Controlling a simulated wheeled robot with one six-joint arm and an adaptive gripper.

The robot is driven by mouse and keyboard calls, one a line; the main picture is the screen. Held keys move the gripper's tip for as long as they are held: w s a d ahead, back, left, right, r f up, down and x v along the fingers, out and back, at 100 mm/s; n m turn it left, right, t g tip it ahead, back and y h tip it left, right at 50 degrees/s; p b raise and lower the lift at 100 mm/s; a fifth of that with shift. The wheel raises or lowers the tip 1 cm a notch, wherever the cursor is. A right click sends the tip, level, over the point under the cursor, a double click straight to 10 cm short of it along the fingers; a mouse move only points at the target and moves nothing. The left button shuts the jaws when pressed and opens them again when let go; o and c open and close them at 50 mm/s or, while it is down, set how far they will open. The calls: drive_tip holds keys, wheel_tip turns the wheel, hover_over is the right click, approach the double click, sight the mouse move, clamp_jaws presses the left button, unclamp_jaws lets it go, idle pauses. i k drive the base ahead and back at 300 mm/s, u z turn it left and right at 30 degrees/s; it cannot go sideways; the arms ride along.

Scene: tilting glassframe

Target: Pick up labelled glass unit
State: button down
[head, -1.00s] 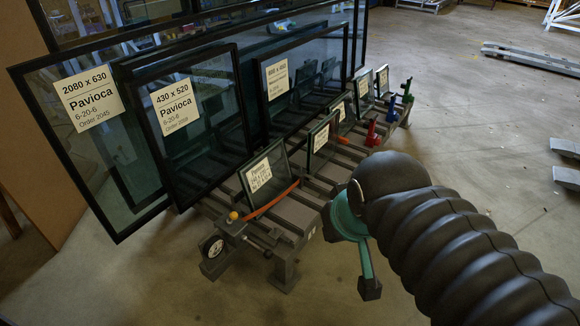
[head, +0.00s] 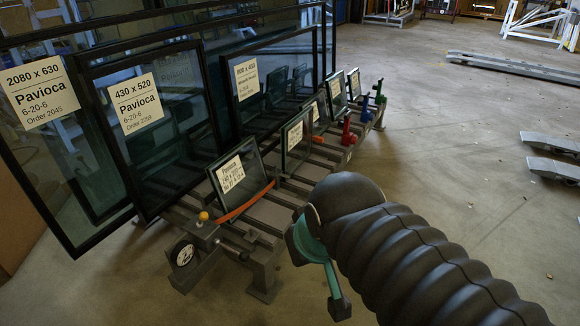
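Several labelled glass units stand on a slatted rack (head: 268,214). A small unit (head: 240,178) with a white label leans nearest, at the front of the rack. Another small labelled unit (head: 298,142) stands behind it, with smaller ones (head: 338,92) farther back. Larger units stand at the left and back: one labelled 430 x 520 (head: 165,150), one labelled 2080 x 630 (head: 45,140) and one dark-framed unit (head: 275,90). My gripper (head: 318,265), teal and dark, is at the rack's front right, apart from the glass. Its fingers are partly hidden by my arm.
An orange strap (head: 246,203) curves beside the nearest small unit. A round gauge (head: 183,254) and a yellow knob (head: 203,216) sit at the rack's front end. Red (head: 347,131), blue and green clamps line the right edge. Open floor lies right; metal beams (head: 515,66) lie far off.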

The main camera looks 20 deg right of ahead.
sight(296, 135)
drive_tip(key=u, duration=0.05)
drive_tip(key=k, duration=0.55)
drive_tip(key=z, duration=0.9)
drive_tip(key=i, duration=0.75)
drive_tip(key=z, duration=0.55)
drive_tip(key=i, duration=0.85)
drive_tip(key=u, duration=0.75)
drive_tip(key=i, duration=0.5)
drive_tip(key=u, duration=0.4)
